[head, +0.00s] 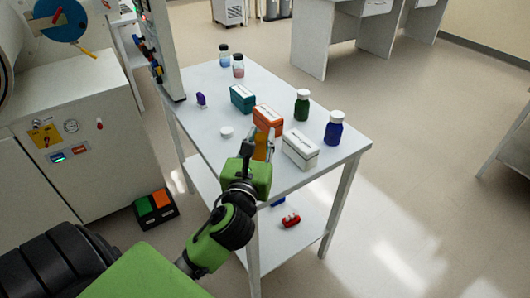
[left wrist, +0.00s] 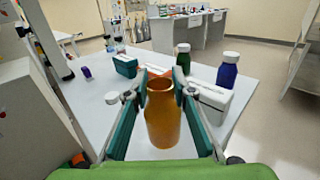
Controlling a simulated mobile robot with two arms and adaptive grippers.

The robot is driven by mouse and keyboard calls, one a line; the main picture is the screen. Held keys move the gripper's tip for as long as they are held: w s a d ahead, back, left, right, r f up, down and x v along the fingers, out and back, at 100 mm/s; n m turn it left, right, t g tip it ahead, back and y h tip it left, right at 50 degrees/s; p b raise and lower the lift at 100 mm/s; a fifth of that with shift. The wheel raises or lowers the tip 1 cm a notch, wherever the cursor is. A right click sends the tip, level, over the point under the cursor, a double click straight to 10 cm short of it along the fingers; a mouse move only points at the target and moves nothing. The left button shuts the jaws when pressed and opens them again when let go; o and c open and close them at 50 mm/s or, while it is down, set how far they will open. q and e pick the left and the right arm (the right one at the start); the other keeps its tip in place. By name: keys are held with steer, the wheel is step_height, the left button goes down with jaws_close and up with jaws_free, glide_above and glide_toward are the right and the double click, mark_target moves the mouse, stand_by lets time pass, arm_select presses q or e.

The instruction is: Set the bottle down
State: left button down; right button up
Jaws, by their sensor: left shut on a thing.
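An open-topped amber bottle (left wrist: 163,115) stands upright between the fingers of my left gripper (left wrist: 161,108) in the left wrist view. The gripper is shut on it. In the head view my left gripper (head: 260,146) is over the near part of the white table (head: 208,100), and the amber bottle (head: 260,148) is mostly hidden by the fingers. I cannot tell whether its base touches the tabletop. A white cap (head: 227,132) lies on the table to the left. My right gripper is not in view.
Beyond the gripper stand an orange box (head: 267,119), a teal box (head: 242,98) and a white box (head: 300,149). Green (head: 302,105) and blue (head: 334,128) bottles stand to the right. A glovebox cabinet (head: 75,130) is at left. Bare tabletop lies around the cap.

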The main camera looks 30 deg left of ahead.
mark_target(263, 157)
arm_select(q)
steer(key=shift+w+d+f, duration=0.2)
steer(key=shift+f, duration=0.15)
steer(key=f+b, duration=0.1)
steer(key=f, duration=0.2)
steer(key=shift+w+d+f, duration=0.1)
steer(key=shift+d+f, duration=0.1)
steer(key=c, duration=1.7)
jaws_free()
steer(key=shift+f, duration=0.1)
